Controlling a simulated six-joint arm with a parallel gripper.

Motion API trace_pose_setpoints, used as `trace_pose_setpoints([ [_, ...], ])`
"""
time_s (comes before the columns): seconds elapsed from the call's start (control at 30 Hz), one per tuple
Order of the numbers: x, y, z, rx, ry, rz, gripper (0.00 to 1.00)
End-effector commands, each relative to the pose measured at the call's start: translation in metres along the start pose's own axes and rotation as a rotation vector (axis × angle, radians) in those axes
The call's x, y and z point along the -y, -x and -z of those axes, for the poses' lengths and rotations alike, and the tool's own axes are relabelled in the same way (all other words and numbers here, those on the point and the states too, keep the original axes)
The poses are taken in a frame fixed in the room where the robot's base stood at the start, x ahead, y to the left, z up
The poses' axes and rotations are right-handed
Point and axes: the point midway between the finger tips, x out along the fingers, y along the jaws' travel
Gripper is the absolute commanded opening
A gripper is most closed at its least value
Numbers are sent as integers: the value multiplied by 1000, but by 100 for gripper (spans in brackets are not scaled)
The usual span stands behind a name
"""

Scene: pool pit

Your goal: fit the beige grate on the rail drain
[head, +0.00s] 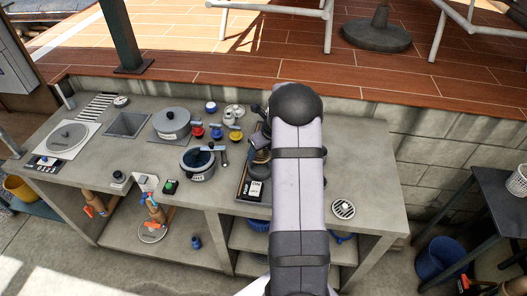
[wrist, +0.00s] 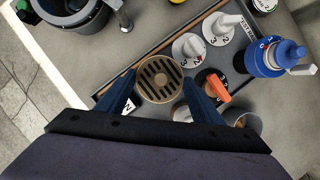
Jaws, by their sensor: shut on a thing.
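The beige grate (wrist: 160,78) is a round disc with dark slots, seen face-on in the wrist view. My gripper (wrist: 160,92) has its two blue fingers closed on opposite sides of the grate's rim. The grate is over a shallow dark tray (wrist: 143,54); I cannot tell how high it is above it. In the head view my arm covers the grate and most of the gripper. A round pale slotted disc (head: 343,209) lies on the counter at the right, and a striped slotted strip (head: 96,106) is at the far left. I cannot tell which is the rail drain.
In the wrist view, white numbered taps (wrist: 188,47), an orange-handled tap (wrist: 213,90) and a blue valve (wrist: 275,57) stand close to the right of the grate. A pot (head: 198,162) stands left of the tray. The counter around the pale disc is clear.

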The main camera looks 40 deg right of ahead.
Motion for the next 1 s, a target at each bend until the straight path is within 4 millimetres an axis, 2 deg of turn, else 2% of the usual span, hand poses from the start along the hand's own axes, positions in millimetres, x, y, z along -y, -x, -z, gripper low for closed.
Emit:
trace_pose_setpoints([
  [0.37, 0, -5, 2, 0, -5, 2, 39],
  [1.0, 0, -35, 14, 1, -4, 3, 39],
])
